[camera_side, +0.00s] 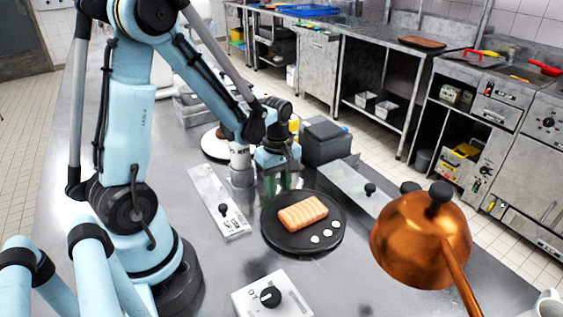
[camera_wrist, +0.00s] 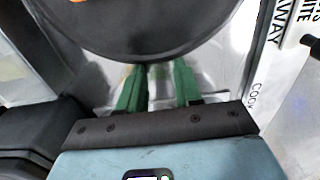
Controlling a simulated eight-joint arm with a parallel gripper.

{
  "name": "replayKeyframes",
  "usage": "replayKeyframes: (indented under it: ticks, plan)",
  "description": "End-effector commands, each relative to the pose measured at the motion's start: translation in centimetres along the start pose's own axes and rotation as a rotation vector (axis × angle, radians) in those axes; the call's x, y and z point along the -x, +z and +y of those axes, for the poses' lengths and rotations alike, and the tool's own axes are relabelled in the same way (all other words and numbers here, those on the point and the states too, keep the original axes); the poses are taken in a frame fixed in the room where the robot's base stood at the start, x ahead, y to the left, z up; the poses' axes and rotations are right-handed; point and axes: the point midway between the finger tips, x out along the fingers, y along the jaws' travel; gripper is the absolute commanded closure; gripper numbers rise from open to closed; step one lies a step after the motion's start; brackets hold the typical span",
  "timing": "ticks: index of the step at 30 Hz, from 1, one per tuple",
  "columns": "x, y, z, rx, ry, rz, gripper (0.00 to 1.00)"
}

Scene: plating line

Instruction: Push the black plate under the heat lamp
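The black plate (camera_side: 275,238) lies flat on the steel counter in the side view, bearing an orange-pink salmon piece (camera_side: 303,213) and a few white dots. Its dark edge fills the top of the wrist view (camera_wrist: 140,35). The copper heat lamp (camera_side: 415,245) hangs to the right of the plate; the plate is not beneath its shade in the picture. My gripper (camera_side: 277,185) is low at the plate's far edge. Its green fingers (camera_wrist: 158,75) are apart with nothing held between them, tips at the rim. I cannot tell whether they touch it.
Flat panels with black knobs flank the plate at left (camera_side: 215,195) and right (camera_side: 340,185). A white dial box (camera_side: 272,297) sits in front. Dark containers (camera_side: 326,142) and a white plate (camera_side: 210,151) stand behind. A mug (camera_side: 547,305) is at lower right. Counter between plate and lamp looks clear.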

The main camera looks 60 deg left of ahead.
Motion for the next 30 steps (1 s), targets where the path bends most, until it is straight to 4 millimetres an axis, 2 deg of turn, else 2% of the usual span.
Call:
replayKeyframes:
  ticks: [30]
  plan:
    - [0.0,6.5,0.0,-0.003,0.0,-0.001,0.66]
